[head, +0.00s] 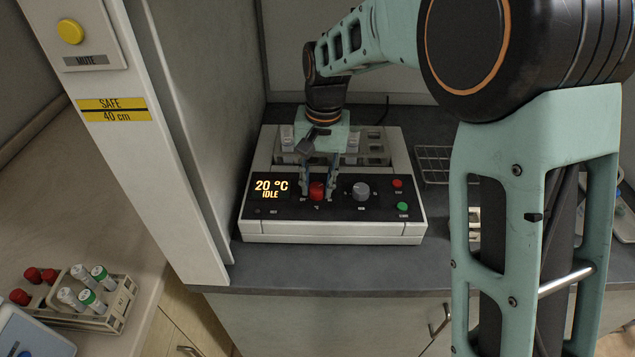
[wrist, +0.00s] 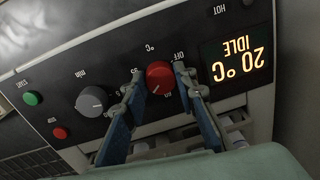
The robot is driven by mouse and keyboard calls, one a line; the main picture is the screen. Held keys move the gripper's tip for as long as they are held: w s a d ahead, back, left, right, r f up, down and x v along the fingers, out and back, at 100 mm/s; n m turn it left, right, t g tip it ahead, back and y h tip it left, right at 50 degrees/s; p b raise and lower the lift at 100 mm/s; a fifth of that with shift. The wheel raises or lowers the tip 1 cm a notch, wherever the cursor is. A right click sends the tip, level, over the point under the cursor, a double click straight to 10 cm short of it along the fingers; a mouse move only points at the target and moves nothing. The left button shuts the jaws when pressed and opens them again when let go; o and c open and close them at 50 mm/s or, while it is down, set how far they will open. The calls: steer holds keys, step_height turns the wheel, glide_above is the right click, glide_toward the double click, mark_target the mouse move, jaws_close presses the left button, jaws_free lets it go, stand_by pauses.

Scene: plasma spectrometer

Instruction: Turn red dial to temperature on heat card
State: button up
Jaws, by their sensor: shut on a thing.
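The red dial (head: 317,190) sits on the black front panel of a white heating device (head: 335,229). It also shows in the wrist view (wrist: 159,77), with marks OFF and °C around it. My gripper (head: 318,187) reaches down from above, with one blue finger on each side of the dial; in the wrist view the fingers (wrist: 160,84) close on it. The display (head: 270,189) reads 20 °C and IDLE. The heat card is not recognisable in either view.
A grey dial (head: 361,191), a red button (head: 397,183) and a green button (head: 403,206) lie to the right. A wire rack (head: 434,164) stands beside the device. A tube rack (head: 122,299) is at lower left. A wall panel (head: 150,150) borders the left.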

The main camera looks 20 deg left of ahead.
mark_target(317, 190)
steer(key=m, duration=0.6)
steer(key=shift+a, duration=0.1)
steer(key=m+p, duration=0.1)
steer(key=m, duration=0.2)
steer(key=shift+m, duration=2.1)
steer(key=shift+t+p, duration=0.3)
steer(key=o, duration=1.2)
steer(key=shift+c, duration=0.2)
steer(key=shift+r, duration=0.15)
step_height(317, 190, up, 12)
steer(key=shift+s, duration=0.35)
